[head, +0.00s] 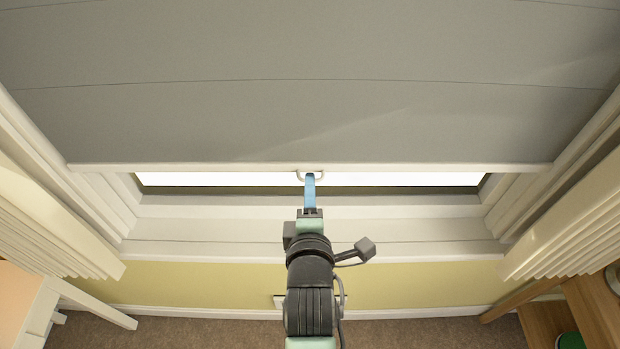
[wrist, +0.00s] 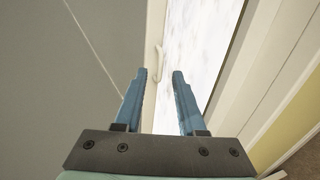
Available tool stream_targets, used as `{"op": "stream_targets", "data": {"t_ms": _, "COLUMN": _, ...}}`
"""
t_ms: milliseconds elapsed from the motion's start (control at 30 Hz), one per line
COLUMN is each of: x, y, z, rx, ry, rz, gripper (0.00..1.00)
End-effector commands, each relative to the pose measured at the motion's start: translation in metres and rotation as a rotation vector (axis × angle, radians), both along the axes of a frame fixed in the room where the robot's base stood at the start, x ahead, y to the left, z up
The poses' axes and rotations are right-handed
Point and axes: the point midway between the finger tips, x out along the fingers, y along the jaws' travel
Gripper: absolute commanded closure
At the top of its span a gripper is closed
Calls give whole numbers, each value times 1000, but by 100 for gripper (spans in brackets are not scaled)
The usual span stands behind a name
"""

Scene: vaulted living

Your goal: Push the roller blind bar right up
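The grey roller blind (head: 300,90) covers most of the window in the head view. Its pale bottom bar (head: 200,167) runs across just above a strip of bright glass, with a small pull loop (head: 300,175) at its middle. My gripper (head: 310,178) is at the loop in the head view; touching cannot be told there. In the wrist view the bar (wrist: 155,30) and its loop (wrist: 158,65) lie beyond the fingertips. My gripper (wrist: 160,73) is open there, with its blue fingers apart and nothing seen held between them.
The white window sill (head: 400,228) lies below the glass. Pleated pale curtains hang at the left (head: 50,225) and right (head: 570,225). Wooden furniture (head: 590,310) stands at the lower right, and a pale piece (head: 40,305) at the lower left. Brown carpet (head: 190,332) is below.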

Motion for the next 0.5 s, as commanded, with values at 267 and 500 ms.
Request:
{"op": "stream_targets", "data": {"t_ms": 267, "x": 22, "y": 0, "z": -5, "rx": -1, "ry": 0, "rz": 0, "gripper": 60}}
{"op": "stream_targets", "data": {"t_ms": 500, "x": 24, "y": 0, "z": -7, "rx": 0, "ry": 0, "rz": 0, "gripper": 60}}
